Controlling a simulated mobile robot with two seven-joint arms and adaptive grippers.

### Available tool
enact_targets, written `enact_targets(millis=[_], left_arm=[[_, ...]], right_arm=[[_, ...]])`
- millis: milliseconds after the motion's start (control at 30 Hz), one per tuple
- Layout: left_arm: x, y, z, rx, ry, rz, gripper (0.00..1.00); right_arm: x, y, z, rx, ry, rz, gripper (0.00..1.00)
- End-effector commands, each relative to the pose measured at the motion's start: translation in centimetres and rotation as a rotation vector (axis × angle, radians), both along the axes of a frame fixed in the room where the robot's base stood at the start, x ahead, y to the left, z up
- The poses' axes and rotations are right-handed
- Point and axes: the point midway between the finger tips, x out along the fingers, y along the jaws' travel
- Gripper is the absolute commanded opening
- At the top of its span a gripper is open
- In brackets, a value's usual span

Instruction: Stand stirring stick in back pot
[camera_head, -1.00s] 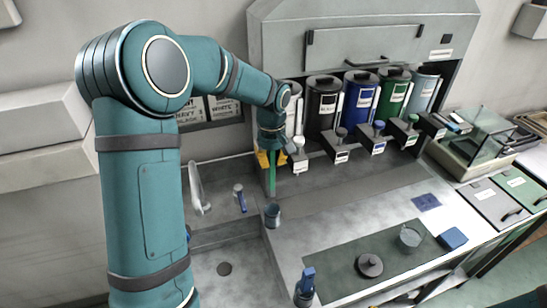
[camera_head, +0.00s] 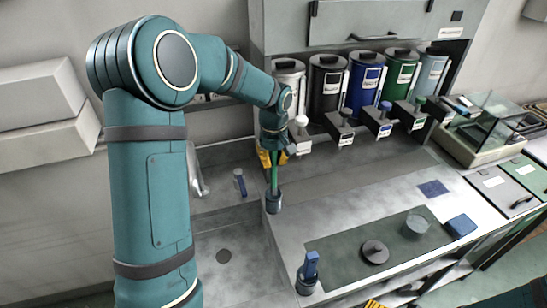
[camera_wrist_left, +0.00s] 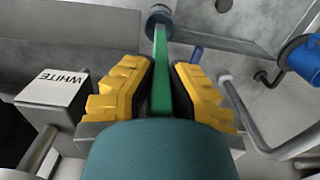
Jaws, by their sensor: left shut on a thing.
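My left gripper (camera_head: 272,160) has yellow fingers and is shut on the green stirring stick (camera_head: 274,181). The stick is close to upright, and its lower end meets the mouth of the small grey back pot (camera_head: 273,203) at the counter's edge. I cannot tell how deep inside it is. In the left wrist view the stick (camera_wrist_left: 161,75) runs between the yellow fingers (camera_wrist_left: 160,95) toward the pot (camera_wrist_left: 158,18). A similar front pot (camera_head: 305,283) holds a blue-handled item. A yellow tip of my right gripper (camera_head: 373,304) shows at the bottom edge; its jaws are out of frame.
Several labelled canisters (camera_head: 325,92) with dispensers stand behind the counter. A dark mat (camera_head: 335,256) bears a dark round lid (camera_head: 375,252) and a clear beaker (camera_head: 416,226). A blue block (camera_head: 461,225) lies beside it. A tap (camera_head: 195,172) is at the sink on the left.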

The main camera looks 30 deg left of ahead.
Motion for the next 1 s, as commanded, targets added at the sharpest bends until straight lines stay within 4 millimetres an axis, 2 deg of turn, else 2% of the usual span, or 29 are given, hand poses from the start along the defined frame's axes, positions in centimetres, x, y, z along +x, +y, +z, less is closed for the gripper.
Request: enact_targets(millis=[500,933,967,1000], left_arm=[[0.0,0.0,-3.8,0.000,0.000,0.000,0.00],[0.0,0.0,-4.2,0.000,0.000,0.000,0.00],[0.0,0.0,-4.2,0.000,0.000,0.000,0.22],[0.0,0.0,-4.2,0.000,0.000,0.000,0.36]], right_arm=[[-0.1,0.1,-2.9,-0.004,0.003,0.001,1.00],[-0.1,0.2,-3.1,-0.005,0.005,0.003,1.00],[-0.1,0.2,-3.1,-0.005,0.005,0.003,1.00],[-0.1,0.2,-3.1,-0.004,0.005,0.003,1.00]])
